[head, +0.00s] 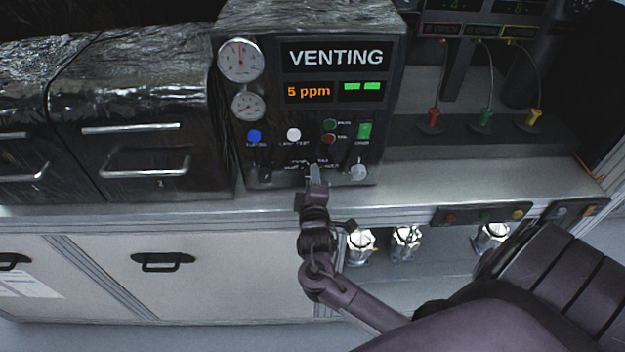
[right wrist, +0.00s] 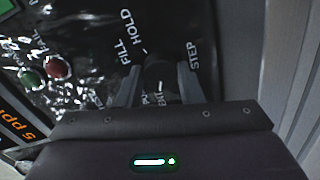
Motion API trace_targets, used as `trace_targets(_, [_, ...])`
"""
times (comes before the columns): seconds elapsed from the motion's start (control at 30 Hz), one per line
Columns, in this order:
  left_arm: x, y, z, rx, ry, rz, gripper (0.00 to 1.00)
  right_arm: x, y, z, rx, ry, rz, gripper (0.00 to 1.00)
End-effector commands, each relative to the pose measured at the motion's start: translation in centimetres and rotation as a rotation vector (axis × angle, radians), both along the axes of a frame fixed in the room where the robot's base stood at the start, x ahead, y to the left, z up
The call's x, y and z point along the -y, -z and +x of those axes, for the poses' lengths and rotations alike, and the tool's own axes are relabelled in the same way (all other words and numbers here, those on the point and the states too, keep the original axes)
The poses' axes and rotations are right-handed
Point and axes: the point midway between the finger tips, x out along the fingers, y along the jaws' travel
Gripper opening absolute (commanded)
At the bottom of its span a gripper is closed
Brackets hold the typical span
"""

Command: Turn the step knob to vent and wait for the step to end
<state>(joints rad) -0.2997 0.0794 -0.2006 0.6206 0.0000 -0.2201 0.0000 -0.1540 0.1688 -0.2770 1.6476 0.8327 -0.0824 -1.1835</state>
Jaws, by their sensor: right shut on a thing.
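The control panel (head: 329,117) stands on the bench, and its display (head: 336,57) reads "VENTING". Below it, an orange readout (head: 308,92) shows 5 ppm beside two lit green bars (head: 361,86). My right gripper (head: 316,172) reaches the panel's lower middle. In the right wrist view, its fingers are shut on the dark step knob (right wrist: 160,72), one on each side. The labels FILL, HOLD and STEP show around the knob, and another label is partly covered. My left gripper is not in view.
Two round gauges (head: 240,61) sit at the panel's left. Dark drawers stand left. Red, green and yellow connectors (head: 486,117) stand right. The bench front edge runs below.

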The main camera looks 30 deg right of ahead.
Motion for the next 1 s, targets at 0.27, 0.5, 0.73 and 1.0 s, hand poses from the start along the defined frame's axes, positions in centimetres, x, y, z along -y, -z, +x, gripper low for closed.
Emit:
trace_targets(0.27, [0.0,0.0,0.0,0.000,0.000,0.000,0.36,0.0,-0.1,0.0,0.001,-0.001,-0.001,0.52])
trace_targets(0.5, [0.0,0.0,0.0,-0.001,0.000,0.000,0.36,0.0,0.0,0.0,0.000,0.000,0.000,0.55])
trace_targets(0.73, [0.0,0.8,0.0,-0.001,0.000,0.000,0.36,-0.9,0.2,-1.4,-0.001,-0.002,0.001,0.55])
trace_targets(1.0, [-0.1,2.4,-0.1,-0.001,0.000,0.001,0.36,-3.3,-0.1,-5.3,-0.001,-0.002,0.002,0.55])
